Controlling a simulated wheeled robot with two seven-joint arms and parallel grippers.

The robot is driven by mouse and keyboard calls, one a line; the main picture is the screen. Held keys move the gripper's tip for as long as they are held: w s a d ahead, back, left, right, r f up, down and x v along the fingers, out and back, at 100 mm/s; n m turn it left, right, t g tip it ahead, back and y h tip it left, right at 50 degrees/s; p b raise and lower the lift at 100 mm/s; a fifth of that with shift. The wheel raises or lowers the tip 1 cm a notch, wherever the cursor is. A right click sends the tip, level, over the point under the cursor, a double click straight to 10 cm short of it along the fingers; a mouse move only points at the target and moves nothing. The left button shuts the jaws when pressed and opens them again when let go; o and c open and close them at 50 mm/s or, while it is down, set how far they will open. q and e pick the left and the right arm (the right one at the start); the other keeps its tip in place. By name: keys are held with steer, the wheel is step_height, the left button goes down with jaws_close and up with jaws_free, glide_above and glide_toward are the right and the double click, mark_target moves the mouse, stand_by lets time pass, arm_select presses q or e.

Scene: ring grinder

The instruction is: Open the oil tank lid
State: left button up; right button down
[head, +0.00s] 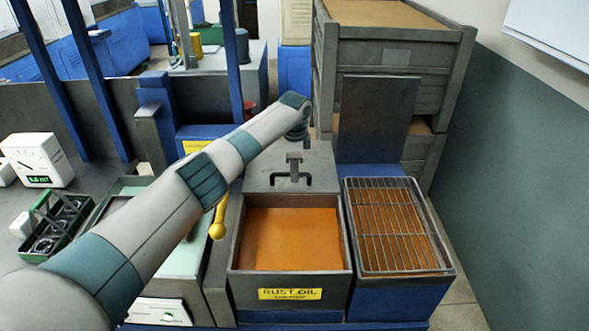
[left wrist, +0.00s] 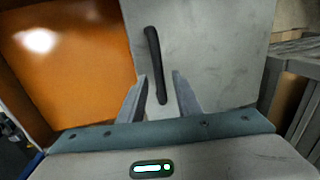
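The oil tank (head: 290,286) has a yellow "RUST OIL" label, and orange oil (head: 290,238) is exposed at its front. Its grey lid (head: 262,170) is behind the oil opening, clear of the oil; its exact tilt is hard to tell. A dark bar handle (head: 308,180) is on the lid. My left gripper (head: 294,168) is over the lid at the handle. In the left wrist view the handle (left wrist: 153,55) runs down between the open fingers (left wrist: 160,76), with gaps visible on both sides. My right gripper is out of view.
A wire rack tray (head: 392,225) stands right of the tank. Wooden crates (head: 395,45) are stacked behind. My left arm crosses above the left-hand bench.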

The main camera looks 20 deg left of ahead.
arm_select(q)
steer(key=shift+r, duration=0.1)
steer(key=s+r+b, duration=0.1)
steer(key=r+b, duration=0.1)
steer(key=r, duration=0.6)
steer(key=s+d+r+b, duration=0.1)
steer(key=s+r+b, duration=0.1)
steer(key=r, duration=0.7)
steer(key=shift+s+b, duration=0.15)
steer(key=shift+b, duration=0.15)
